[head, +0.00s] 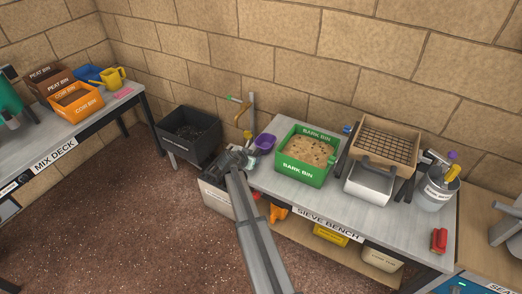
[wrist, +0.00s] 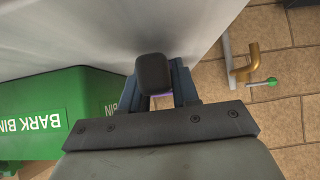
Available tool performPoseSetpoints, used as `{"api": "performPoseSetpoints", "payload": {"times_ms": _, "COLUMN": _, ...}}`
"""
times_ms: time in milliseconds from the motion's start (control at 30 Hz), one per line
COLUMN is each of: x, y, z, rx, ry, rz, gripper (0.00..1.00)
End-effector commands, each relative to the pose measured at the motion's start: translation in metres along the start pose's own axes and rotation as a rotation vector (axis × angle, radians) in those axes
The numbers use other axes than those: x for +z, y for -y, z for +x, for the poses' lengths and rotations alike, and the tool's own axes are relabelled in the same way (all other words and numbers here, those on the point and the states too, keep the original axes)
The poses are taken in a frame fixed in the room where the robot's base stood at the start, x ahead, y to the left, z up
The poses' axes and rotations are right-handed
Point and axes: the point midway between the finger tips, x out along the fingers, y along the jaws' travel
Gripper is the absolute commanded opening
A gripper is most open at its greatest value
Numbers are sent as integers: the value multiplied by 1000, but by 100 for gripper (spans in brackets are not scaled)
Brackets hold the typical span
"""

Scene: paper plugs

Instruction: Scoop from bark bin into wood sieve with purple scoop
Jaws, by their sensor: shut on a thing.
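The purple scoop (head: 265,142) shows at the left end of the sieve bench, beside my gripper (head: 246,157). In the wrist view my gripper (wrist: 155,85) is shut on its dark handle end, with a sliver of purple behind; the bowl is mostly hidden there. The green bark bin (head: 302,174) stands on the bench to the right of the gripper, filled with tan bark. It also shows at the left of the wrist view (wrist: 70,95). The wood sieve (head: 411,153), a wooden frame with dark mesh, sits right of the bin, above a pale metal tray (head: 367,187).
A grey bucket (head: 437,193) of tools and a red brush (head: 439,240) stand at the bench's right. A tap (head: 243,112) rises behind the gripper. A black bin (head: 190,142) stands at the left. The bench front (head: 330,205) is clear.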

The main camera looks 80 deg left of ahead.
Motion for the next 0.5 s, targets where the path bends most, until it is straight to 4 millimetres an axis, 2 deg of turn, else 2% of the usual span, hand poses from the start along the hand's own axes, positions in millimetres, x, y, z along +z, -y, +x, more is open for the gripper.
{"api": "performPoseSetpoints", "payload": {"times_ms": 267, "x": -2, "y": 0, "z": -2, "rx": 0, "ry": -1, "rz": 0, "gripper": 0}}
{"api": "performPoseSetpoints", "payload": {"times_ms": 500, "x": -12, "y": 0, "z": -10, "rx": -1, "ry": -1, "rz": 0, "gripper": 0}}
